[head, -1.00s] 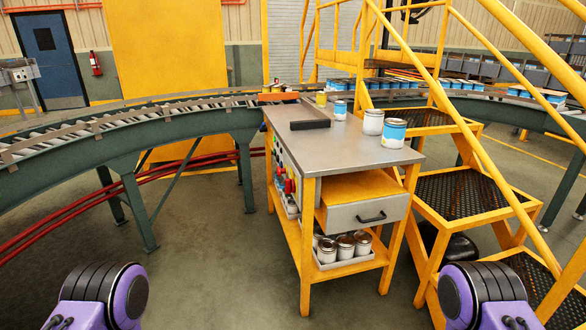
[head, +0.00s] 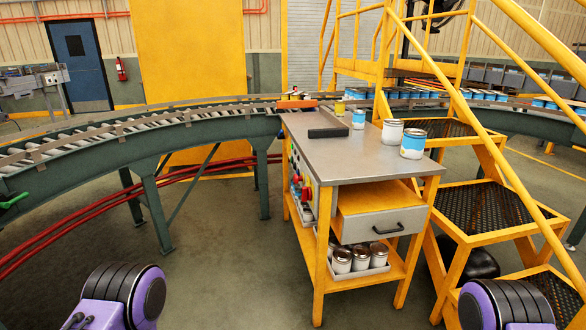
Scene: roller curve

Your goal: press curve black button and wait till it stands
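A curved roller conveyor (head: 110,152) with green legs runs from the left edge to behind the metal-topped work table (head: 350,165). Small red and pale controls (head: 307,190) show on the table's left side, seen at a steep angle. I cannot make out a black button among them. Purple and black parts of my own arms show at the bottom left and bottom right. Neither gripper is in view.
Paint cans (head: 413,138) stand on the table top, and more cans (head: 361,256) sit in a tray on its lower shelf. Yellow steps (head: 480,200) stand close on the right. Red pipes (head: 90,212) run low behind the conveyor legs. The floor left of the table is clear.

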